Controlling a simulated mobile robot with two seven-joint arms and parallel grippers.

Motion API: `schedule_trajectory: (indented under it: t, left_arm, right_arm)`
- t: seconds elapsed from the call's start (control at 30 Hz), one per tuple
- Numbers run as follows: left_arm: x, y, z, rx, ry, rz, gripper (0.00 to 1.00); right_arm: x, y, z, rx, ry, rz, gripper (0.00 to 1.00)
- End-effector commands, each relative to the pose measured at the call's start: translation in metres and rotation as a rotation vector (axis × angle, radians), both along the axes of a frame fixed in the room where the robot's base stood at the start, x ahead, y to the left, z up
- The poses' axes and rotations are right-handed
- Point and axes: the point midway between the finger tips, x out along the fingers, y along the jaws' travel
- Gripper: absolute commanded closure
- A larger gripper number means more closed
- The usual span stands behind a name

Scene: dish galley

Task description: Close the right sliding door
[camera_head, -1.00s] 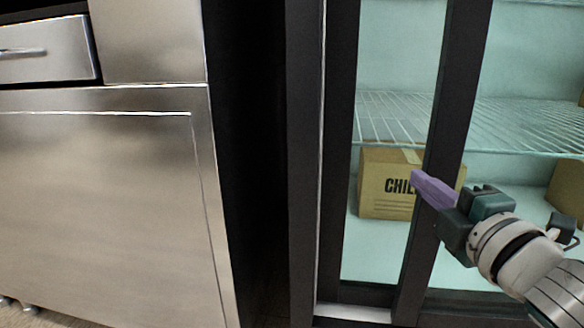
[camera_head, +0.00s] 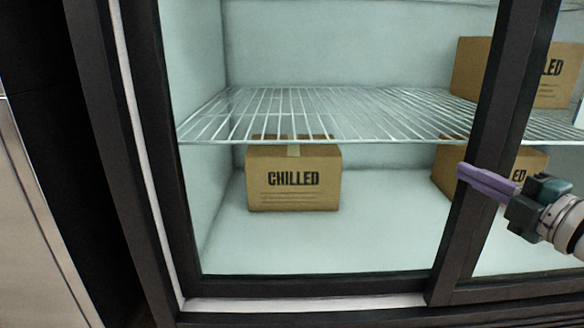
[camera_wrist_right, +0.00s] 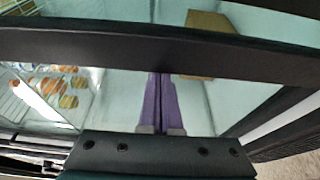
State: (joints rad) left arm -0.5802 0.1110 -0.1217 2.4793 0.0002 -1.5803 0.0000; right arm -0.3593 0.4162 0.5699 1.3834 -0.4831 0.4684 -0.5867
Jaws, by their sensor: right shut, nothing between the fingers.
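The right sliding door (camera_head: 508,110) is a glass pane in a black frame, on a tall lit cabinet. Its upright stile crosses the right part of the head view. My right gripper (camera_head: 463,172) is shut and empty. Its purple fingers lie across this stile, with the tips at the stile's left edge. In the right wrist view the shut fingers (camera_wrist_right: 160,78) reach up to a black frame bar (camera_wrist_right: 150,50); I cannot tell if they press on it. The door's right end is out of view. My left gripper is not in view.
Left of the stile the cabinet bay shows a wire shelf (camera_head: 300,113) and a CHILLED box (camera_head: 294,180). Another box (camera_head: 450,170) sits behind the stile, and one (camera_head: 472,65) stands on the shelf. The cabinet's black side post (camera_head: 105,150) and a steel unit (camera_head: 30,230) are at left.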

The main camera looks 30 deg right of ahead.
Motion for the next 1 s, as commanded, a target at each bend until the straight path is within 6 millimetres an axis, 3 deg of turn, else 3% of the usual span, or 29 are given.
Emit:
schedule_trajectory:
  t: [0.2, 0.4, 1.0]
  left_arm:
    - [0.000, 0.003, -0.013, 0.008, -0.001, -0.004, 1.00]
    - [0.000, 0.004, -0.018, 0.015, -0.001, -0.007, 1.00]
    - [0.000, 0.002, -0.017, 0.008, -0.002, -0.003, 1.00]
  right_arm:
    - [-0.023, -0.037, -0.003, -0.003, 0.003, 0.001, 1.00]
    - [-0.034, -0.054, -0.002, 0.000, 0.001, 0.001, 1.00]
    - [-0.036, -0.059, -0.001, 0.002, 0.002, -0.002, 1.00]
